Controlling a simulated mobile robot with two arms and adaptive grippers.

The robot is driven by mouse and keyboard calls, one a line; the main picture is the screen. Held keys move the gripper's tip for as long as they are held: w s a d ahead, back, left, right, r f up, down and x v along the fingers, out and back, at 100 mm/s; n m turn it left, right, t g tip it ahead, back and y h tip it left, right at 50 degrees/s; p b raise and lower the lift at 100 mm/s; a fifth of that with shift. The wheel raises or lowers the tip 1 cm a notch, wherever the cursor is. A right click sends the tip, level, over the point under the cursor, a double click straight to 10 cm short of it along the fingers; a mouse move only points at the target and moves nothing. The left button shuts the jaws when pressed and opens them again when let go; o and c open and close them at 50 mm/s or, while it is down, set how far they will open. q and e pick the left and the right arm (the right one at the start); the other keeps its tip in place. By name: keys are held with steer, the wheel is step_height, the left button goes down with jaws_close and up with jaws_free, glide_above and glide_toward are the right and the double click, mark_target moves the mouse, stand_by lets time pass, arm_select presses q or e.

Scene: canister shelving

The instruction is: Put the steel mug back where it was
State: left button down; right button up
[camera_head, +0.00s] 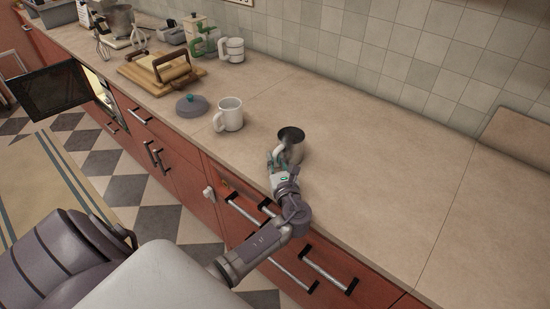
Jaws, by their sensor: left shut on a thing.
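The steel mug (294,144), grey with a dark inside, is at the front part of the counter, right of the white mug. My left gripper (278,159) is at its near-left side, shut on it. The fingers hide part of the mug's near side. I cannot tell whether the mug's base touches the counter. My right gripper does not show.
The counter right of the steel mug is clear.

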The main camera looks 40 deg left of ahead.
arm_select(q)
steer(key=c, duration=1.2)
jaws_free()
steer(key=shift+r, duration=0.15)
steer(key=shift+s+d, duration=0.2)
steer(key=shift+d, duration=0.1)
steer(key=b+v, duration=0.2)
steer(key=v, duration=0.8)
steer(key=shift+s+d, duration=0.5)
